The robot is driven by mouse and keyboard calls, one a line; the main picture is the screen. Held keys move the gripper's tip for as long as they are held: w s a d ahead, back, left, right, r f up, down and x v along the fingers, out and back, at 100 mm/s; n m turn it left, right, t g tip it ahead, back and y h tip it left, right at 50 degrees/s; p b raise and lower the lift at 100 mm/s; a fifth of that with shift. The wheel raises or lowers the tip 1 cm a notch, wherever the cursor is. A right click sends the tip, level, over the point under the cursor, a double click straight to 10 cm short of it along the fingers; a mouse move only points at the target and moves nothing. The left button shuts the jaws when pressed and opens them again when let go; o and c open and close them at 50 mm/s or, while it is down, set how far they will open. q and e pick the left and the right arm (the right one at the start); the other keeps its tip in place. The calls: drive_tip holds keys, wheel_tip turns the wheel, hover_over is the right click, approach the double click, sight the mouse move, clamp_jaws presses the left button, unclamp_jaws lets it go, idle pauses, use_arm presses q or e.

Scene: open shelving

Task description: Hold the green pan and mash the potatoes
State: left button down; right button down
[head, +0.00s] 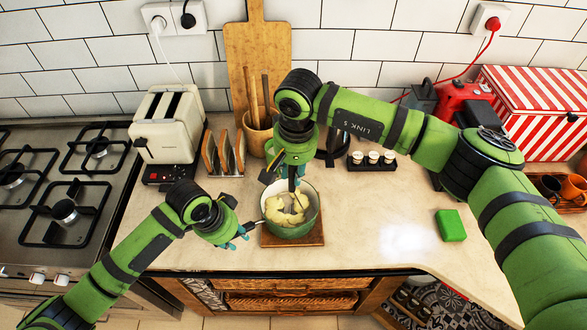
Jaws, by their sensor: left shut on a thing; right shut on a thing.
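The green pan (314,223) stands on a wooden board (268,240) near the counter's front edge. Pale yellow potatoes (275,204) lie inside it. My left gripper (245,231) is at the pan's left side, shut on the pan's handle, which it mostly hides. My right gripper (291,180) is above the pan, pointing down, shut on a masher (297,198). The masher's lower part reaches into the pan among the potatoes. My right gripper hides the masher's upper part.
A toaster (168,124) and a toast rack (225,160) stand left, beside the gas stove (60,190). A utensil pot (256,136) and spice jars (373,158) are behind. A green block (451,225) lies right. The counter between pan and block is clear.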

drive_tip(key=shift+f, duration=0.5)
drive_tip(key=shift+w+a, duration=0.7)
drive_tip(key=shift+a, duration=0.1)
drive_tip(key=shift+s+d+f, duration=0.1)
drive_tip(key=shift+s+d, duration=0.1)
drive_tip(key=shift+d, duration=0.7)
drive_tip(key=shift+s+d, duration=0.2)
drive_tip(key=shift+d, duration=0.7)
idle(1.4)
drive_tip(key=shift+a, duration=0.1)
